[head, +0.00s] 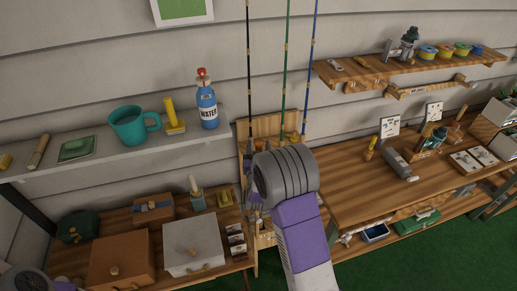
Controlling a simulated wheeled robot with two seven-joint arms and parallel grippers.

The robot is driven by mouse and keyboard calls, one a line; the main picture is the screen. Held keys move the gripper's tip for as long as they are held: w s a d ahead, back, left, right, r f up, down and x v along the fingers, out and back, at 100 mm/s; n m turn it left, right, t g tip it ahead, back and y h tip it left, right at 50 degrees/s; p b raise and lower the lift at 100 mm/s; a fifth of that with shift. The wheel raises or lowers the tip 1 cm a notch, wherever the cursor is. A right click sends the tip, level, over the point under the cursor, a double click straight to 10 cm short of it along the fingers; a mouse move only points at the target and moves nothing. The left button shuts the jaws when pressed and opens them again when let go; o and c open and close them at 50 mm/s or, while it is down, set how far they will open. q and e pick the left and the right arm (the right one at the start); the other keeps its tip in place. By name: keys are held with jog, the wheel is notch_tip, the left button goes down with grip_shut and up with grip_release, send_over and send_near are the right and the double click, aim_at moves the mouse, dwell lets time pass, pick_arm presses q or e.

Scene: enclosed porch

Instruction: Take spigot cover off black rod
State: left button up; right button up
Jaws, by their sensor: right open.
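The black rod (249,70) stands upright against the wall, leftmost of three thin rods. A green rod (287,60) and a blue rod (311,62) stand to its right. Their lower ends go down to a wooden rack (270,126), and my right arm hides much of that area. My right gripper (248,172) is open at the rack, below the visible part of the black rod and partly behind my wrist. I cannot make out the spigot cover, or whether the gripper touches anything. My left gripper is out of view.
A workbench (350,195) with a grey cylinder (398,164) is at right, under a wooden shelf (345,75).

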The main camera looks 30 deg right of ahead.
grip_shut()
dwell(0.3)
